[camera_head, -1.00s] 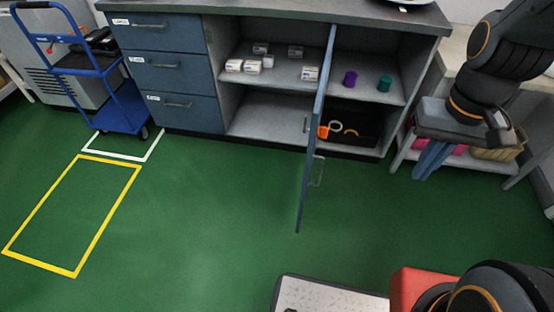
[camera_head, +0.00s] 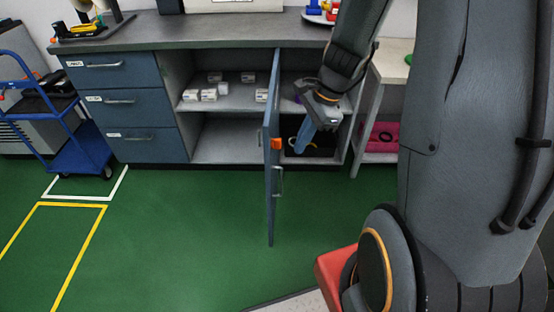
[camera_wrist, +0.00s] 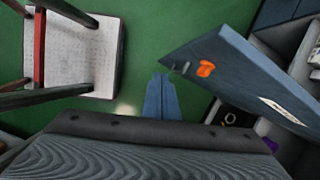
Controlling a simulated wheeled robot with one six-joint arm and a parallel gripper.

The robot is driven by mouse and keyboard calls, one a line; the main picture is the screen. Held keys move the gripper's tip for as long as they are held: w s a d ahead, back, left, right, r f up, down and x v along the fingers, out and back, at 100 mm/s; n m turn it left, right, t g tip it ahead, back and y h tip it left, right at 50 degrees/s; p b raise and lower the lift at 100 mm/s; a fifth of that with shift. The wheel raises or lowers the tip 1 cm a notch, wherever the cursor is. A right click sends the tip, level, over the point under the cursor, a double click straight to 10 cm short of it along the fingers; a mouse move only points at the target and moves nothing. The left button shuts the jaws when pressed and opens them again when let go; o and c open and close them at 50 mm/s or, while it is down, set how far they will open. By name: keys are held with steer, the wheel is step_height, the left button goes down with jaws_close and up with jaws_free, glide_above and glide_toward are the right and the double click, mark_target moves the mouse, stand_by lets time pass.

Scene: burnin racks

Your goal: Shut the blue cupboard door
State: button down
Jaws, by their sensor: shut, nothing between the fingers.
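The blue cupboard door (camera_head: 271,200) stands open, swung out toward me and seen nearly edge-on in the head view. It has a metal handle (camera_head: 278,181) and an orange patch (camera_head: 276,144). In the wrist view the door (camera_wrist: 245,75) is at the right, with the orange patch on its face. My gripper (camera_head: 301,149) is shut and empty, pointing down just right of the door, in front of the open right bay. In the wrist view my gripper (camera_wrist: 161,78) is left of the door's tip, and a small gap shows between them.
The cupboard's shelves hold small white boxes (camera_head: 209,95) and a dark bin (camera_head: 318,140). Blue drawers (camera_head: 125,104) are left of the open bays. A blue trolley (camera_head: 80,160) stands at far left.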

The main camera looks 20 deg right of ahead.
steer(key=w+a+f+m, duration=0.2)
steer(key=f, duration=0.3)
steer(key=w+a+f+m, duration=0.2)
steer(key=w+f, duration=0.1)
steer(key=f, duration=0.3)
steer(key=shift+w+a+t+y, duration=0.3)
steer(key=shift+a+t, duration=0.05)
steer(key=shift+t, duration=0.05)
steer(key=shift+a+f, duration=0.1)
